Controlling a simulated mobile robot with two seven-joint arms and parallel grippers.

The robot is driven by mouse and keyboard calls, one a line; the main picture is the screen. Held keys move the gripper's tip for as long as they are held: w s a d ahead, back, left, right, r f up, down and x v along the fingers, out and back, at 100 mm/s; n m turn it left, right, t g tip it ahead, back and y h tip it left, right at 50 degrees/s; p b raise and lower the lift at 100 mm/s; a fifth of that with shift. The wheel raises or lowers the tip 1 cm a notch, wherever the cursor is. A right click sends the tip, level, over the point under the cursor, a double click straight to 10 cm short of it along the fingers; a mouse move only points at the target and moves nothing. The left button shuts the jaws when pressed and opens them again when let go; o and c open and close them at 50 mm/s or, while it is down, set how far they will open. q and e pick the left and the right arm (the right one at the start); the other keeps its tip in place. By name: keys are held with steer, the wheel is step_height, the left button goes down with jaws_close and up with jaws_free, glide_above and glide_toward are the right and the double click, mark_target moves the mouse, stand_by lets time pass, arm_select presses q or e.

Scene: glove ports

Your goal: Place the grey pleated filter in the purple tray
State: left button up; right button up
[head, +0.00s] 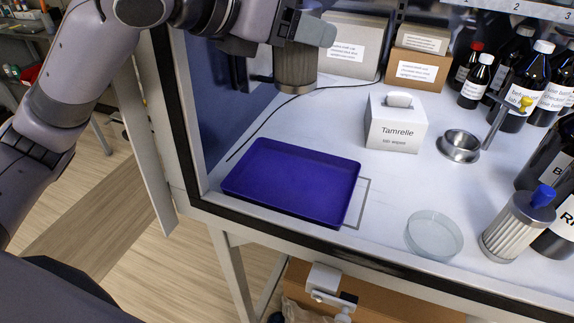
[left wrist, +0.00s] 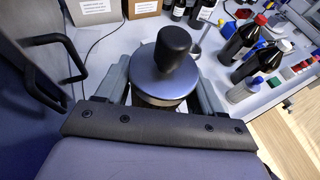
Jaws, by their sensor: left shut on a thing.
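My left gripper (head: 300,42) is shut on the grey pleated filter (head: 296,68), which hangs upright in the air beyond the back edge of the purple tray. In the left wrist view, the filter's black knob and round metal cap (left wrist: 155,88) sit between the two fingers. The purple tray (head: 290,182) lies flat and empty on the white worktop, near the front left corner. A second pleated filter (head: 508,232), paler and with a blue knob, stands at the front right, away from the tray. My right gripper is not in view.
Dark bottles (head: 520,85) crowd the right. Cartons (head: 417,68) stand behind. A black cable (head: 262,122) runs behind the tray.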

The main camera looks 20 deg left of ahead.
arm_select(q)
step_height(320, 180, down, 20)
steer(key=b, duration=0.3)
steer(key=shift+s+r, duration=0.1)
steer(key=shift+r, duration=0.05)
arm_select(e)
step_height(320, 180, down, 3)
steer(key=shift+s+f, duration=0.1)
arm_select(q)
steer(key=o, duration=1.1)
steer(key=shift+o, duration=0.2)
